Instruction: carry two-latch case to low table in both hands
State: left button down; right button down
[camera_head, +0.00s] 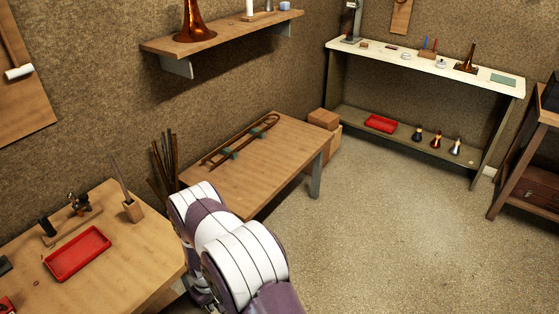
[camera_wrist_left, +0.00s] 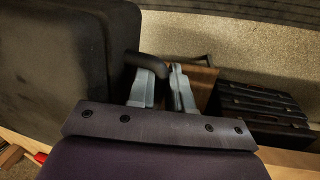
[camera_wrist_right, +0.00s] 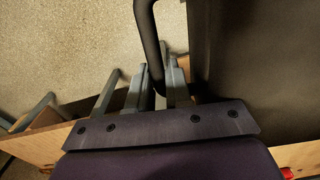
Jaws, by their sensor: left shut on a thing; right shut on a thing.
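The two-latch case is a large dark case seen only in part. It fills the left side of the left wrist view (camera_wrist_left: 60,70) and the right side of the right wrist view (camera_wrist_right: 260,70). My left gripper (camera_wrist_left: 163,75) is shut on one dark handle of it. My right gripper (camera_wrist_right: 163,80) is shut on another dark bar handle. The latches do not show. The head view shows a white and purple arm of mine, but neither fingertips nor case. A low wooden table (camera_head: 205,188) stands there beyond my arm; a long brass slide piece (camera_head: 240,138) lies on it.
A workbench (camera_head: 130,240) with a red tray (camera_head: 78,253) is at lower left. Boxes (camera_head: 325,120) stand behind the low table. A white-topped shelf unit (camera_head: 400,55) is at the back. Floor (camera_head: 400,220) right of the table is clear. Other dark cases (camera_wrist_left: 262,105) show in the left wrist view.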

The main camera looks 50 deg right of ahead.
aim_at(273, 158)
jog(key=l+z, duration=0.1)
jog(key=z, duration=1.75)
jog(key=i+z, duration=0.4)
jog(key=i, duration=3.2)
jog(key=i+u, duration=0.2)
jog(key=u, duration=0.3)
jog(key=i+l+u, duration=0.1)
jog(key=u, duration=0.4)
jog(key=i+l+u, duration=0.2)
jog(key=u, duration=1.2)
